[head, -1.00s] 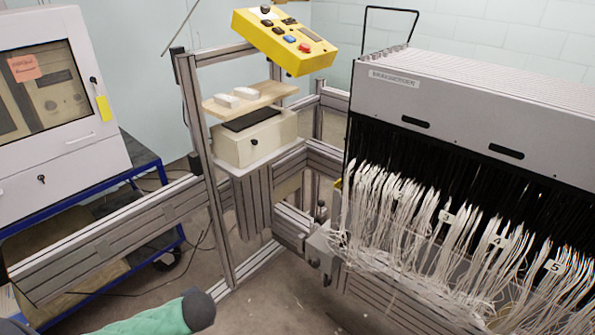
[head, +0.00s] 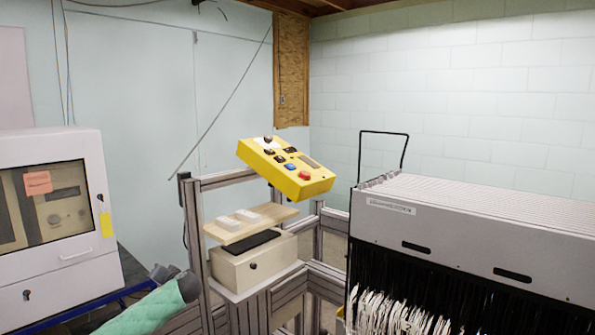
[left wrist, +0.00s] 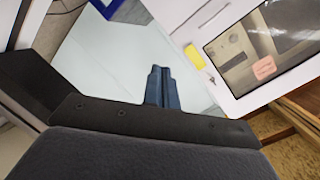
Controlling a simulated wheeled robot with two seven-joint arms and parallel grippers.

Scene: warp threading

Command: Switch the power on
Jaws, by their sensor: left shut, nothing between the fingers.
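A yellow control box (head: 285,168) with a black knob, several dark switches, a blue button and a red button sits tilted at the top of an aluminium frame in the head view. Which control is the power switch I cannot tell. My left arm, in a green sleeve, comes in at the lower left of the head view, below and left of the box and apart from it. In the left wrist view my left gripper (left wrist: 163,88) has its two fingers together with nothing between them. My right gripper is in neither view.
A wooden shelf (head: 250,223) and a cream box (head: 255,262) sit below the yellow box. A grey cabinet (head: 55,215) with a window stands at left. A loom-like unit (head: 470,235) with white threads stands at right.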

